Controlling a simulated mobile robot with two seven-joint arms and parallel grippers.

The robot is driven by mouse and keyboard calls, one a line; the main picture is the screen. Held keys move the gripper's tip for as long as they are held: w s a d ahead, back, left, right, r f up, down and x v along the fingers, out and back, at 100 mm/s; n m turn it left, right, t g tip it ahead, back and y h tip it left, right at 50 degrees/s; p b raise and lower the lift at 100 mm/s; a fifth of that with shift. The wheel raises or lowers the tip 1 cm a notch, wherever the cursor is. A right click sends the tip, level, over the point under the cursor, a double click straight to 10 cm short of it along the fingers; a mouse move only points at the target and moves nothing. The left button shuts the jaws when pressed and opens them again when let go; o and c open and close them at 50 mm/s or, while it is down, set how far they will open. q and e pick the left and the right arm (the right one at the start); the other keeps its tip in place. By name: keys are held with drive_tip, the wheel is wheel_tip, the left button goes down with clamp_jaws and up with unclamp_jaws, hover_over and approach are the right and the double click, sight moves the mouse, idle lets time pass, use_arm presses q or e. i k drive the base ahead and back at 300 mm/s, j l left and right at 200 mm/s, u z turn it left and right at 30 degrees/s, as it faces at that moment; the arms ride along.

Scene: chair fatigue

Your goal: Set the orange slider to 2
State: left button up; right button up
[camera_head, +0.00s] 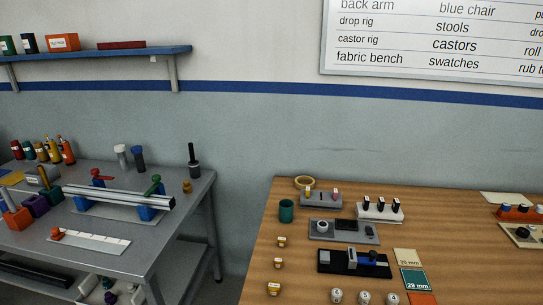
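An orange slider knob (57,233) sits at the left end of a flat white scale strip (95,240) near the front of the grey metal table. The strip has several marks, too small to read. Neither of my grippers is in view.
On the grey table (130,262), a metal rail (118,197) with blue supports stands behind the strip, and coloured blocks (38,206) stand to its left. A wooden table (262,270) on the right holds devices and samples. A gap separates the tables. A blue shelf (120,56) hangs above.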

sight(57, 233)
drive_tip(key=u, duration=1.35)
